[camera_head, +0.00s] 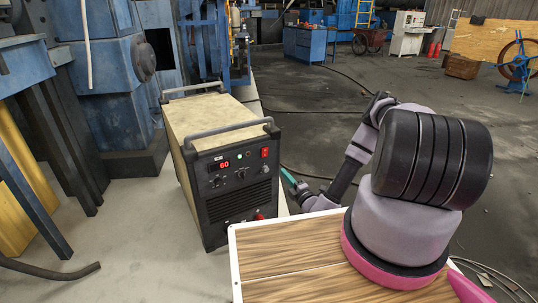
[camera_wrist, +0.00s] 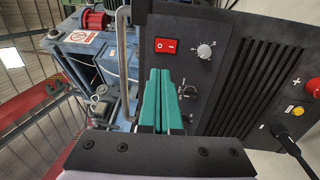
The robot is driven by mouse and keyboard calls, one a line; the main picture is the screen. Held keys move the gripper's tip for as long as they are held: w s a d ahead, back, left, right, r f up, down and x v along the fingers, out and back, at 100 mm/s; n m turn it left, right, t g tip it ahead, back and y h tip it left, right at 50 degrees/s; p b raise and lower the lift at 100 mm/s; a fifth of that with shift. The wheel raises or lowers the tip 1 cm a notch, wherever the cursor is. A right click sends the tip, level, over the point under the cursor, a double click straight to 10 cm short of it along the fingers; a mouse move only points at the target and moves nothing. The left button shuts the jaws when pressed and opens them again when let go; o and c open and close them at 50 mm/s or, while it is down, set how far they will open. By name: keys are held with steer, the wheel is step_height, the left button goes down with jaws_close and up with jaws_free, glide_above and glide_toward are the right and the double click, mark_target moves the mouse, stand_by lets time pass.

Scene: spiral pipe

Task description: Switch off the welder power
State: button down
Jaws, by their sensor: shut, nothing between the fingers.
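The welder (camera_head: 212,150) is a boxy unit with a beige top, a black front panel and two grey handles. Its display (camera_head: 224,165) is lit red and reads 60, with a small green light beside it. The red power switch (camera_head: 264,153) sits at the panel's upper right; it also shows in the wrist view (camera_wrist: 166,45), marked with a line and a circle. My gripper (camera_head: 290,178) is at the right of the welder's front. In the wrist view its green fingers (camera_wrist: 160,85) are shut and empty, pointing toward the panel just below the switch in the picture. Contact cannot be told.
Knobs (camera_wrist: 205,51) and a red terminal (camera_wrist: 291,86) with a nearby black cable share the panel. Blue machinery (camera_head: 105,70) stands close behind and left of the welder. A wooden top (camera_head: 300,250) is in front. Open floor lies to the right.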

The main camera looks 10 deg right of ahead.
mark_target(265, 150)
stand_by(0.3)
steer(key=x, duration=1.4)
steer(key=shift+r, duration=0.1)
steer(key=shift+w+r, duration=0.1)
steer(key=shift+w, duration=0.15)
